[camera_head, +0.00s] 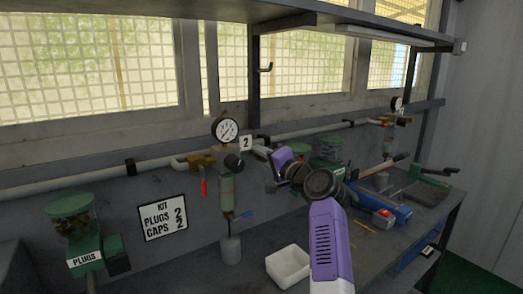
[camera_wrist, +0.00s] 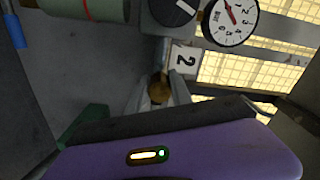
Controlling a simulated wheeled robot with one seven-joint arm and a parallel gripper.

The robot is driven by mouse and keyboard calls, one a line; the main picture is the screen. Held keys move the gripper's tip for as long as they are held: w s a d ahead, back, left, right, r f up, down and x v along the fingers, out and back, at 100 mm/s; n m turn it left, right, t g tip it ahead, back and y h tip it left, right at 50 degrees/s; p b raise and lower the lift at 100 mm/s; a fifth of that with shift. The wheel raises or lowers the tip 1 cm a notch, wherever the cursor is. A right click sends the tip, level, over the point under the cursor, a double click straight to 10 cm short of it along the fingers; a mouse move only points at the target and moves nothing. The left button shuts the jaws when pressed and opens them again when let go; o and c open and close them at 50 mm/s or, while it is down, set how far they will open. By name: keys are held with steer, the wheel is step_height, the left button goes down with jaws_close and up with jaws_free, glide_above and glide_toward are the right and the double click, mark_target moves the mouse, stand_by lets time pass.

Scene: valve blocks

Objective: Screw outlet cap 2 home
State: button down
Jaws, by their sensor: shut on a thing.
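My gripper (camera_head: 270,163) is at the valve block beside the label plate 2 (camera_head: 246,143), just right of the pressure gauge (camera_head: 225,130). It is shut on a small piece at the block's outlet, which I take to be outlet cap 2. In the wrist view a small brass, rounded piece (camera_wrist: 160,88) shows just beyond the dark edge of my gripper, below the label plate 2 (camera_wrist: 184,58). My gripper hides most of the cap, so I cannot tell how far it is seated. The gauge also shows in the wrist view (camera_wrist: 230,20).
A black knob (camera_head: 233,162) and a green-grey cylinder (camera_head: 226,190) are close on the left. A white bin (camera_head: 288,266) stands on the bench below. A plugs dispenser (camera_head: 75,220) is at the far left.

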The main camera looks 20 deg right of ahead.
steer(key=m+p, duration=0.4)
steer(key=m, duration=0.1)
steer(key=shift+r+m, duration=0.1)
steer(key=shift+m, duration=0.2)
steer(key=shift+m+p, duration=1.3)
steer(key=shift+m, duration=0.5)
steer(key=shift+f, duration=0.25)
steer(key=c, duration=1.1)
jaws_free()
steer(key=shift+c, duration=0.2)
steer(key=shift+r, duration=0.1)
steer(key=b+v, duration=0.1)
steer(key=v, duration=0.6)
steer(key=shift+s+d+b, duration=0.15)
steer(key=shift+s+b, duration=0.15)
steer(key=shift+s, duration=0.05)
